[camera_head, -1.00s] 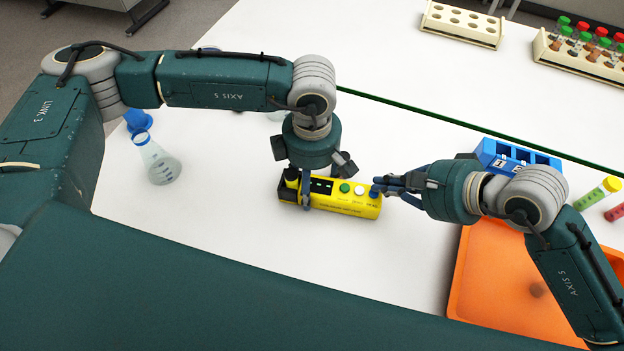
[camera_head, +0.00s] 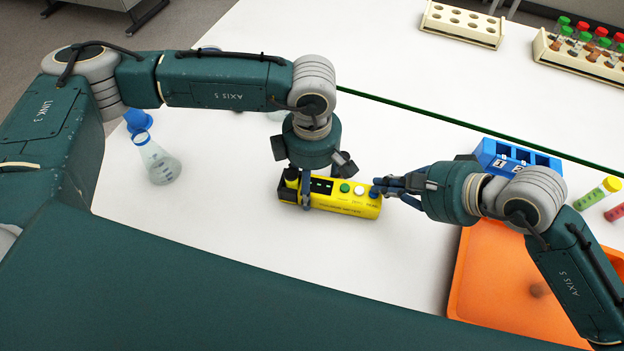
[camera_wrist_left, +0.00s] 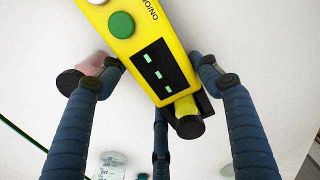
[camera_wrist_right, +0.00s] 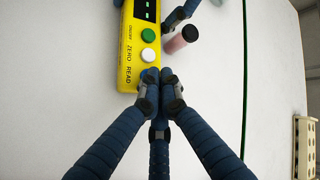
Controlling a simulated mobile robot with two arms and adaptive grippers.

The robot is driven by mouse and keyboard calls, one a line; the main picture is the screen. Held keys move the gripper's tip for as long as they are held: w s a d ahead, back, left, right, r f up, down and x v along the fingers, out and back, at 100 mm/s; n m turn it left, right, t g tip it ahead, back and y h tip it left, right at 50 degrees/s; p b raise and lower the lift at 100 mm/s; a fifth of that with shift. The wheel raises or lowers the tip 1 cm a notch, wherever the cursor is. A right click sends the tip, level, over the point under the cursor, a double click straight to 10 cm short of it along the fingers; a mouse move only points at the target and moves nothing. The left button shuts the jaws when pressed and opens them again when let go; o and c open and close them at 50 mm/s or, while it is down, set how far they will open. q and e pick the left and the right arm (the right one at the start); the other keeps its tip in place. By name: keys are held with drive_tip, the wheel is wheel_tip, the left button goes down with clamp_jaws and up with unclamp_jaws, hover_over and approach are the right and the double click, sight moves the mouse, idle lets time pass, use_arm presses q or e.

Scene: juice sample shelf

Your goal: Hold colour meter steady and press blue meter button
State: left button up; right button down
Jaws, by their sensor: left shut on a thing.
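The yellow colour meter (camera_head: 330,202) lies flat on the white table. It has a dark display with green dashes (camera_wrist_left: 159,73), a green button (camera_head: 345,187), a white button (camera_head: 359,190) and a blue button (camera_head: 374,192) in a row. My left gripper (camera_head: 306,192) is shut on the meter near its display end, with fingers on both sides. My right gripper (camera_wrist_right: 158,76) has its fingertips together at the blue button, by the READ label. The fingers hide this button in the right wrist view, and I cannot tell whether it is pressed down.
A pinkish vial with a dark cap (camera_wrist_right: 180,40) stands beside the meter. An orange tray (camera_head: 490,315) and a blue numbered rack (camera_head: 489,152) lie right. A flask (camera_head: 158,165) stands left. Tube racks (camera_head: 461,33) stand at the back. The table in front of the meter is clear.

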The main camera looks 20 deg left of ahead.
drive_tip(key=shift+r, duration=0.2)
wheel_tip(320, 180, up, 6)
idle(0.7)
idle(2.1)
use_arm(q)
drive_tip(key=o, duration=1.6)
drive_tip(key=shift+c, duration=0.2)
wheel_tip(320, 180, up, 12)
